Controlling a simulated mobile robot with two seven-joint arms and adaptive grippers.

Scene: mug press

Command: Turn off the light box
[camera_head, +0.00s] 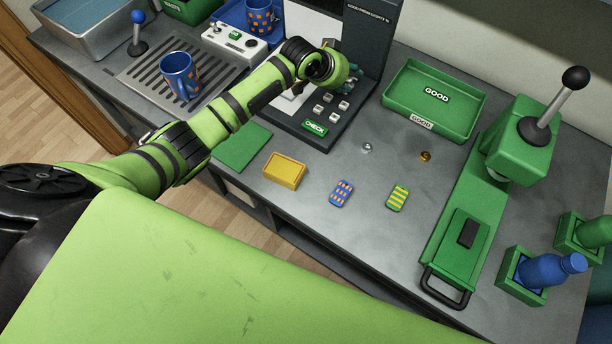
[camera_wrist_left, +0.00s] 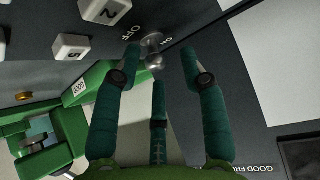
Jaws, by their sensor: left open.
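The light box (camera_head: 323,140) is a dark unit at the back middle of the table, with pale square buttons and a green CHECK label. In the left wrist view a small metal toggle switch (camera_wrist_left: 153,46) stands on its dark panel, between the words OFF and ON. My left gripper (camera_head: 350,84) is over the box near its right side, its fingers mostly hidden behind my wrist in the head view. In the left wrist view its teal fingers (camera_wrist_left: 160,75) are spread, empty, with the switch between and just beyond the upper two tips. Contact cannot be told. My right gripper is not in view.
A green GOOD tray (camera_head: 472,101) stands right of the box, and a green press (camera_head: 520,145) farther right. A blue mug (camera_head: 181,77) stands on a drip grate at left.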

